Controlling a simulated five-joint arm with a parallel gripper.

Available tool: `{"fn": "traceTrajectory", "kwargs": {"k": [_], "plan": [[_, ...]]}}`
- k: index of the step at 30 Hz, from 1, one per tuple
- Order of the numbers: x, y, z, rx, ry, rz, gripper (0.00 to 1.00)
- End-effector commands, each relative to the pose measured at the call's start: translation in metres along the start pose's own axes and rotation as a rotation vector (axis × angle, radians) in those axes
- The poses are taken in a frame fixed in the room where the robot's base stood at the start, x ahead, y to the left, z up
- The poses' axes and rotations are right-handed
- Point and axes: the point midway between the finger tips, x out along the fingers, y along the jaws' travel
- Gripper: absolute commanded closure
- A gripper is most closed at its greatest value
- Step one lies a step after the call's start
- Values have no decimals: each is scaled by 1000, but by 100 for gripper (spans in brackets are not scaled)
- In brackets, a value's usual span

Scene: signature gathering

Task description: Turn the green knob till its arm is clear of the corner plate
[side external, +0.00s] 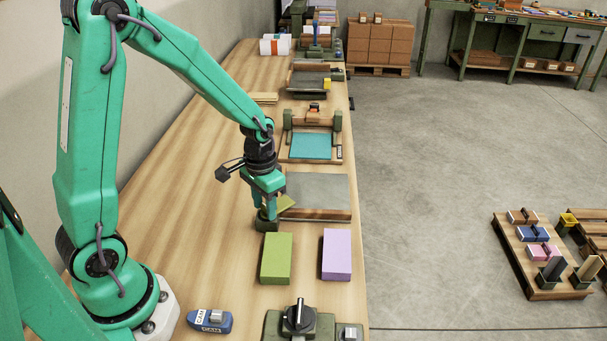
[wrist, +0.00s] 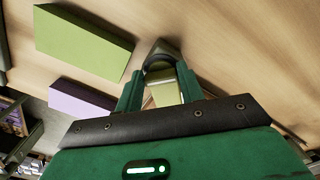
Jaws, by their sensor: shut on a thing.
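My gripper (side external: 268,214) points down at the bench, its fingers closed around the green knob. The knob's dark green base (side external: 267,226) shows below the fingers. Its olive-green arm (side external: 286,203) sticks out to the right, towards the near left corner of a grey plate (side external: 322,187) on a wooden base, apparently the corner plate. I cannot tell whether the arm overlaps that corner. In the wrist view, the gripper (wrist: 161,68) has a finger on each side of the knob, and the olive arm (wrist: 165,94) shows between the fingers. The fingers hide most of the knob.
A green block (side external: 276,258) and a lilac block (side external: 337,254) lie in front of the knob. A blue tool (side external: 210,321) and a black-handled fixture (side external: 299,319) are nearer. A teal-topped fixture (side external: 311,146) stands behind the plate. Bare bench lies left of the gripper.

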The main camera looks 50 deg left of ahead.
Motion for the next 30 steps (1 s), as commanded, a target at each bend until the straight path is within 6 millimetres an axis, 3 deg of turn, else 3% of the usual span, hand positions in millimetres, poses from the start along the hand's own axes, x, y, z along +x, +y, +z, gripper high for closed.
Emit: {"fn": "traceTrajectory", "kwargs": {"k": [14,30], "plan": [[-1,1,-1,-102,1,0,100],[-1,3,-2,-545,2,0,100]]}}
